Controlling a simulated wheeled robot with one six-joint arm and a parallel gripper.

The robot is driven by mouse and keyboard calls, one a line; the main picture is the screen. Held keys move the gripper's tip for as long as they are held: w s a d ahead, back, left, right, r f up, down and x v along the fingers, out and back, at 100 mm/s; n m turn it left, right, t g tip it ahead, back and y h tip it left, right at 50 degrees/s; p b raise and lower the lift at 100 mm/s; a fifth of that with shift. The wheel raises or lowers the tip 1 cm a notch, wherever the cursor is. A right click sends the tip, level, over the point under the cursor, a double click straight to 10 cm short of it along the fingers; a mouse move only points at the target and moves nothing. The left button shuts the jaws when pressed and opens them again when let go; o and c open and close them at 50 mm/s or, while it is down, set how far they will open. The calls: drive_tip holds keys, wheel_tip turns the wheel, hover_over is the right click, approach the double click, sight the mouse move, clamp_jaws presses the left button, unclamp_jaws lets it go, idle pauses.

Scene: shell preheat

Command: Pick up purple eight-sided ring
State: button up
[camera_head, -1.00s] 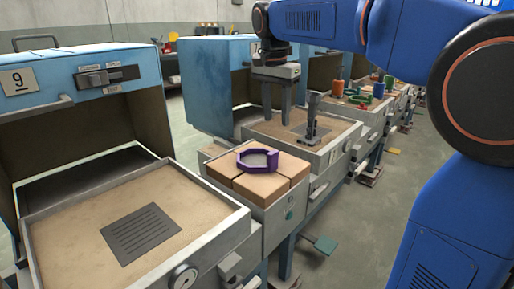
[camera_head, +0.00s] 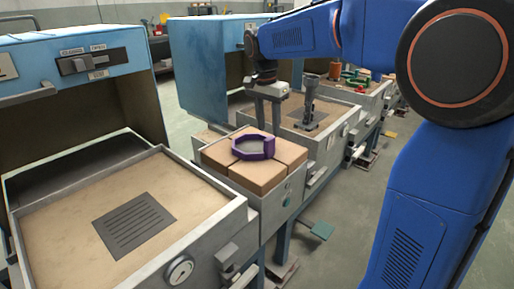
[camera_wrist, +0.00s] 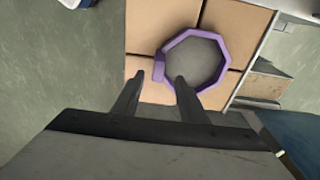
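The purple eight-sided ring (camera_head: 253,147) lies flat on light-brown blocks (camera_head: 236,172) set in a grey stand between two ovens. It also shows in the wrist view (camera_wrist: 226,61), with a thicker part on its left side. My gripper (camera_head: 266,124) is above and a little behind the ring in the head view. In the wrist view its two fingers (camera_wrist: 158,82) are apart with nothing between them. The right finger overlaps the ring's lower left edge in that picture; I cannot tell the height gap.
An open blue oven with a sand tray (camera_head: 200,250) and dark grate (camera_head: 134,226) stands at the left. Behind the ring is another sand tray (camera_head: 345,110) with an upright grey metal part (camera_head: 309,104). Open floor lies to the right.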

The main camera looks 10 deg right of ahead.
sight(269, 138)
drive_tip(key=shift+d+f, duration=0.15)
drive_tip(key=shift+f, duration=1.3)
drive_tip(key=shift+d+f, duration=0.1)
drive_tip(key=shift+f, duration=1.35)
clamp_jaws()
